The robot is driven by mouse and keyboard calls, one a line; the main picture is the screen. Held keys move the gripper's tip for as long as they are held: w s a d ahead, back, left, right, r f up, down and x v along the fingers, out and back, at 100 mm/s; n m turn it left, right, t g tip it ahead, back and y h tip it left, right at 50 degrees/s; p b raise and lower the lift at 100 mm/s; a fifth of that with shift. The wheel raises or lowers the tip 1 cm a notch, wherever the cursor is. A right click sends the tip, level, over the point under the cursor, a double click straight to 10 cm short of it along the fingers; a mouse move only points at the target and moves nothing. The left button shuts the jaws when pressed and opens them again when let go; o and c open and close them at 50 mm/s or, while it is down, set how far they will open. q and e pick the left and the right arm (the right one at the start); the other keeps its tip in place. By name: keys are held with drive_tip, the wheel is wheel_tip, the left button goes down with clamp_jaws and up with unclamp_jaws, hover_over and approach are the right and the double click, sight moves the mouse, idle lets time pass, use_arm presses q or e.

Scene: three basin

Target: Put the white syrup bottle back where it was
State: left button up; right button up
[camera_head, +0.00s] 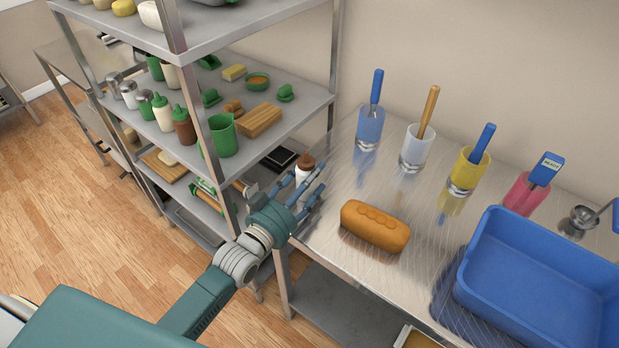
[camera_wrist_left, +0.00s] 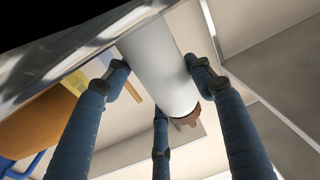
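The white syrup bottle (camera_head: 304,172) has a brown cap and is upright at the far left end of the steel table (camera_head: 335,215). My left gripper (camera_head: 306,186) reaches it from the front left, with its blue fingers around the bottle. In the left wrist view the white bottle (camera_wrist_left: 160,68) lies between the fingers of my left gripper (camera_wrist_left: 158,80), and the fingertips appear to touch its sides. Its brown cap (camera_wrist_left: 188,118) shows at the lower right there. Whether its base rests on the table is hidden. My right gripper is out of view.
A brown loaf (camera_head: 375,226) lies right of the gripper. Several cups with tools, including a blue one (camera_head: 369,128), line the wall. A blue basin (camera_head: 540,270) is at the right. A shelf rack (camera_head: 270,85) with several bottles and a green jug (camera_head: 223,136) stands close left.

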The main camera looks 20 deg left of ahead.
use_arm(q)
drive_tip(key=o, duration=0.3)
drive_tip(key=shift+r, duration=0.2)
drive_tip(key=b+v, duration=0.2)
drive_tip(key=v, duration=0.9)
drive_tip(key=shift+s+a+f, duration=0.1)
drive_tip(key=shift+s+f, duration=0.05)
drive_tip(key=shift+s+a, duration=0.1)
drive_tip(key=shift+s, duration=0.25)
